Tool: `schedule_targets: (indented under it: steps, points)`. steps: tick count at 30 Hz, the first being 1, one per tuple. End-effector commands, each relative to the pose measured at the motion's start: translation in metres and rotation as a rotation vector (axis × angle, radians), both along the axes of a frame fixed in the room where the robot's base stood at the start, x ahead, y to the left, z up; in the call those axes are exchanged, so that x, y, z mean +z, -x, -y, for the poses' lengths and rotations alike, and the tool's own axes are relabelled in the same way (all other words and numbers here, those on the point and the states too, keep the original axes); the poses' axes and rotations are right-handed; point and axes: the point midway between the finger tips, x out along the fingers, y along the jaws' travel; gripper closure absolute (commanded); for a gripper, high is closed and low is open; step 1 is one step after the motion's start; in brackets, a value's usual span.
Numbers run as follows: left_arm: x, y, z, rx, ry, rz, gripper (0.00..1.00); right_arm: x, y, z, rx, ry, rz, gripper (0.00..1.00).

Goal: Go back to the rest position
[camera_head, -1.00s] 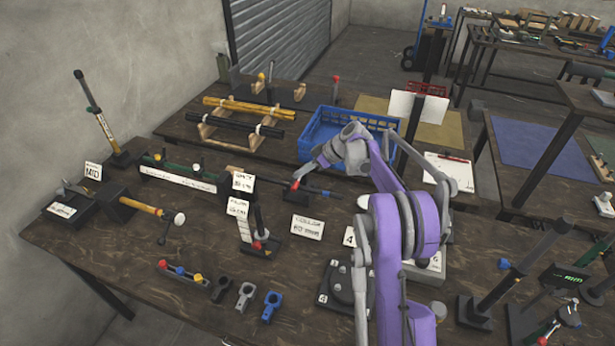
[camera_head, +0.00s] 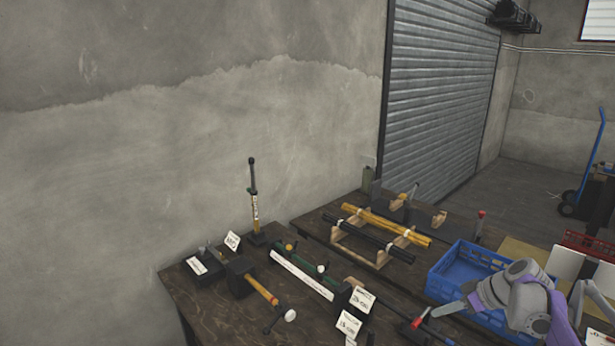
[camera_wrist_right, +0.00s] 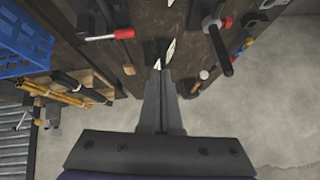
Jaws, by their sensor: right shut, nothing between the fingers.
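My right gripper (camera_head: 447,309) shows at the lower right of the head view, in front of the blue crate. It is shut with nothing between its fingers. In the right wrist view its closed fingers (camera_wrist_right: 163,88) point toward the edge of the wooden table (camera_wrist_right: 228,92). The fingers appear apart from the tools there. My left gripper is not in view.
A blue crate (camera_head: 437,281) stands beside the right gripper. Yellow and black rods (camera_head: 385,224) lie on wooden holders. A press with a yellow handle (camera_head: 262,290), a green-handled tool (camera_head: 303,265) and an upright press (camera_head: 254,200) stand on the table (camera_head: 205,325). A concrete wall (camera_head: 150,170) rises behind.

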Motion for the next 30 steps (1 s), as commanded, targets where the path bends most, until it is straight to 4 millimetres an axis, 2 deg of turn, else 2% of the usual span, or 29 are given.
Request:
schedule_targets:
  steps: [1, 3, 8, 12, 16, 21, 25, 30]
  points:
    - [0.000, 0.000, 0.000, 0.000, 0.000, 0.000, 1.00, 0.004, 0.014, -0.027, -0.021, 0.015, -0.037, 1.00]
    - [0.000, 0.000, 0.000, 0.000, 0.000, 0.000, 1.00, 0.006, 0.035, -0.055, -0.071, 0.042, -0.090, 1.00]
    - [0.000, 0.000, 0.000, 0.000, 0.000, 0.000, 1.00, 0.003, 0.091, -0.109, -0.190, 0.110, -0.173, 1.00]
    - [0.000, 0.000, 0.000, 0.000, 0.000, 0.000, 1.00, -0.008, 0.146, -0.144, -0.295, 0.166, -0.206, 1.00]
    - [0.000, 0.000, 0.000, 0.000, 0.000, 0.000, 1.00, -0.024, 0.198, -0.167, -0.392, 0.210, -0.204, 1.00]
    - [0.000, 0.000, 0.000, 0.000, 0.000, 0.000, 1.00, -0.053, 0.256, -0.183, -0.498, 0.242, -0.170, 1.00]
    - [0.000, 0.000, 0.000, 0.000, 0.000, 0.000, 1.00, -0.070, 0.283, -0.187, -0.552, 0.247, -0.140, 1.00]
    - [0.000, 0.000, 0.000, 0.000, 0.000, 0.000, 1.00, -0.080, 0.295, -0.188, -0.582, 0.247, -0.121, 1.00]
